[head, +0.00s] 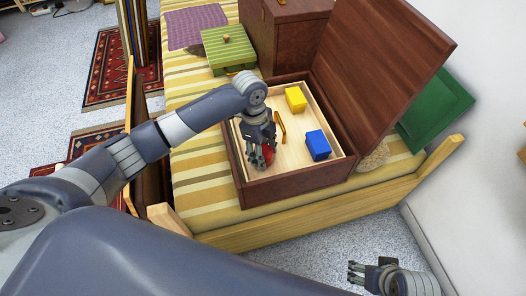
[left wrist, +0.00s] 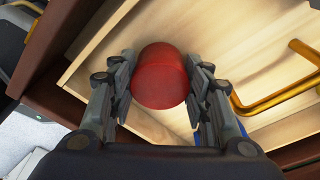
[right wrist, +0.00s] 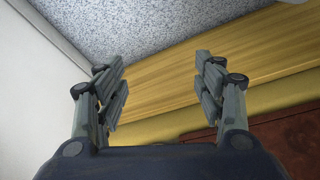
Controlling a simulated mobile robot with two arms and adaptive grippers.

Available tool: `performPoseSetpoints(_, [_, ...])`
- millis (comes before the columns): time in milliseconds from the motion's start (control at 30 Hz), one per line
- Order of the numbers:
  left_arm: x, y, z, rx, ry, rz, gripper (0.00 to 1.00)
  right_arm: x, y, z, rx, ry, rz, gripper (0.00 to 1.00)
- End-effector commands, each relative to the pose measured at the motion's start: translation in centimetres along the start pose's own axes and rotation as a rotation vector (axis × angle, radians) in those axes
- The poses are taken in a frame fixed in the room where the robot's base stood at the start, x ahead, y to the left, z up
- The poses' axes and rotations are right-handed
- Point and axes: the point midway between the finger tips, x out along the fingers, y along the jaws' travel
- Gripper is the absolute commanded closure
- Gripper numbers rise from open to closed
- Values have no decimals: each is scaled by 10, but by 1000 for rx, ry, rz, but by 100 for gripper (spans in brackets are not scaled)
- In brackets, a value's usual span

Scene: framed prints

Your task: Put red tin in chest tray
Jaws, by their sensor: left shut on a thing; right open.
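The red tin (head: 268,154) is between the fingers of my left gripper (head: 262,160), over the left part of the pale wooden tray (head: 290,163) inside the open brown chest (head: 298,185). In the left wrist view the red tin (left wrist: 160,78) sits between both fingers of the left gripper (left wrist: 160,85), which is shut on it. I cannot tell whether the tin touches the tray floor. My right gripper (head: 355,274) is open and empty, low outside the bed's frame; it also shows in the right wrist view (right wrist: 160,85).
The tray also holds a yellow block (head: 296,99), a blue block (head: 317,145) and an orange handle-like piece (head: 281,127). The chest lid (head: 385,70) stands open on the right. A green box (head: 228,48) and another brown box (head: 283,35) stand behind on the striped bed.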

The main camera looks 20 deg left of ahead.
Motion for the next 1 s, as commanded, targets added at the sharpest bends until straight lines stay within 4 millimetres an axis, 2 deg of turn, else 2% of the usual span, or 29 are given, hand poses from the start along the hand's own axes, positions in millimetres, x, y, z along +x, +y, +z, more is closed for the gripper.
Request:
performPoseSetpoints(167, [3, 0, 0, 0, 0, 0, 83, 1, 0, 0, 0, 0, 0, 37])
performPoseSetpoints(200, [3, 0, 0, 0, 0, 0, 46, 2, 0, 0, 0, 0, 0, 37])
performPoseSetpoints(267, [3, 0, 0, 0, 0, 0, 36, 2, 0, 0, 0, 0, 0, 37])
performPoseSetpoints(600, [2, 0, 0, 0, 0, 0, 36, 2, 0, 0, 0, 1, 0, 37])
performPoseSetpoints(767, [-9, 0, 0, -1, 0, 0, 36, 0, 0, -2, 0, 4, 0, 37])
performPoseSetpoints(1000, [-49, -1, 0, 1, 1, -3, 36, 39, -2, 7, -3, -25, -5, 37])
